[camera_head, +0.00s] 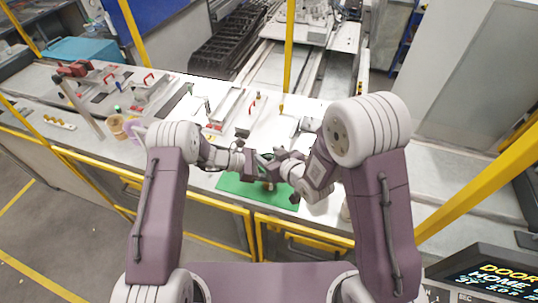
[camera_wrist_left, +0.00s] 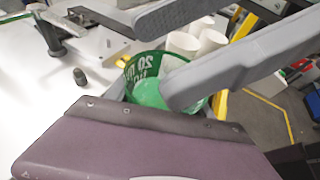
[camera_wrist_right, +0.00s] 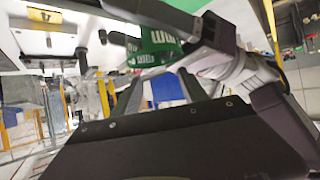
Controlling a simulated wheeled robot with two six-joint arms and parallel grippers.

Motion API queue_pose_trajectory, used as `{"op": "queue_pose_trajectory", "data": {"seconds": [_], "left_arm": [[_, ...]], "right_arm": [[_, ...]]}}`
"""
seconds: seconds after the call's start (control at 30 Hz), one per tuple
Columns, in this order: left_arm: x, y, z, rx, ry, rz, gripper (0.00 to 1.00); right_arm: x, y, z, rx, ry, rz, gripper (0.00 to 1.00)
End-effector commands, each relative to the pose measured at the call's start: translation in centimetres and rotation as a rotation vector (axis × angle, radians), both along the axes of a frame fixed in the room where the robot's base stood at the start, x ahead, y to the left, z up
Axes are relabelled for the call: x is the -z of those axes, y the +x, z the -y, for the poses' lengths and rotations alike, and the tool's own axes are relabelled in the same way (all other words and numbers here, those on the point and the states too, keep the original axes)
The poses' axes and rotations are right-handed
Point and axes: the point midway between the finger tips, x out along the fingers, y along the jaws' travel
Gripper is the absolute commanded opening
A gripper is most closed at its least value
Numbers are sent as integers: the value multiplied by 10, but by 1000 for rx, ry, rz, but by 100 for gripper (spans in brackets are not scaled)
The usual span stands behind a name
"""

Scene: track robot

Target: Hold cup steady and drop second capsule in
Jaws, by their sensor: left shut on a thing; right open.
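A green cup with white lettering (camera_wrist_left: 143,68) is between the fingers of my left gripper (camera_wrist_left: 160,58), which is shut on it. The cup also shows in the right wrist view (camera_wrist_right: 158,48). In the head view my left gripper (camera_head: 254,163) and my right gripper (camera_head: 283,161) are close together above the green mat (camera_head: 234,187). My right gripper is open, close beside the cup. I cannot make out a capsule in its jaws. The cup's contents are not clear.
Several white cups (camera_wrist_left: 184,43) stand behind the green cup in the left wrist view. A small dark object (camera_wrist_left: 80,76) stands on the white table. Yellow posts (camera_head: 289,45) rise around the bench. Fixtures and tools crowd the table's left part.

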Motion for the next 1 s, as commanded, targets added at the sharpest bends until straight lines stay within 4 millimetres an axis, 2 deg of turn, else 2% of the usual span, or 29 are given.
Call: {"op": "queue_pose_trajectory", "data": {"seconds": [0.57,1.0], "left_arm": [[0,0,0,0,0,0,12],[0,0,0,0,0,0,12]], "right_arm": [[-1,0,0,0,1,1,51],[-43,0,0,0,1,3,51]]}}
